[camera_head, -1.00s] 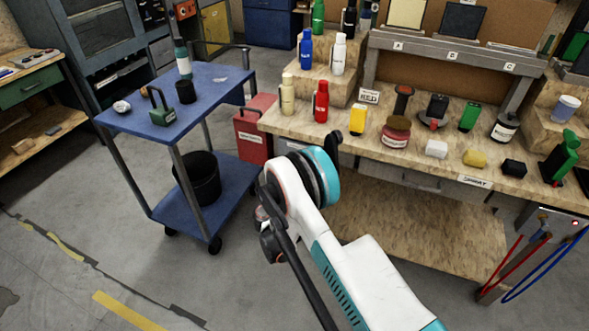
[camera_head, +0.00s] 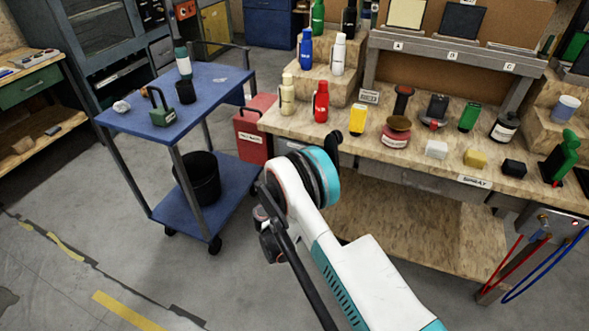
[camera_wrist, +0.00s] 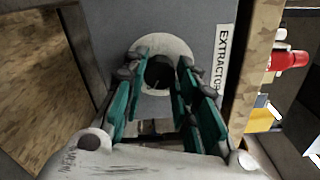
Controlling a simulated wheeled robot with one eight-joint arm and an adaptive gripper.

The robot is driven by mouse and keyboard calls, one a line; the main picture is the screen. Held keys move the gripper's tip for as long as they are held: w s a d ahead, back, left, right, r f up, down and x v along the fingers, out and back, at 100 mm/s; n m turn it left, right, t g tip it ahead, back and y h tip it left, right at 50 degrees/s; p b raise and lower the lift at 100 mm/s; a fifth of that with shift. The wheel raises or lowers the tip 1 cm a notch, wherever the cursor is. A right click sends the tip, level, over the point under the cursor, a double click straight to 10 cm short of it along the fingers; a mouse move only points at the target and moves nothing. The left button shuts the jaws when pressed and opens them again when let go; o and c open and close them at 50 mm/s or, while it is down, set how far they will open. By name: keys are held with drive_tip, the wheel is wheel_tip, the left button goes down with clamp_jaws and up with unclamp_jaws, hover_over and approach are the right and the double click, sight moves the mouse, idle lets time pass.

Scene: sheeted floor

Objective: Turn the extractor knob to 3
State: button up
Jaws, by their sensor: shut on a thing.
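The dark round extractor knob (camera_wrist: 159,73) shows in the wrist view, in front of a pale round dial plate (camera_wrist: 165,41) on a grey panel. A white label reading EXTRACTOR (camera_wrist: 220,58) runs along the panel to its right. My gripper (camera_wrist: 158,67) has its teal and black fingers on both sides of the knob, shut on it. The fingers cover part of the dial, and I cannot read any numbers or the pointer. In the head view the knob and my fingers are hidden; my white and teal arm reaches toward the workbench's left end.
The wooden workbench (camera_head: 302,122) holds bottles, blocks and tools. A blue cart (camera_head: 133,121) with a black bucket (camera_head: 200,180) stands to the left. A red box (camera_head: 252,138) is beside the bench.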

drive_tip(key=shift+f, duration=0.1)
drive_tip(key=o, duration=1.1)
drive_tip(key=shift+c, duration=0.2)
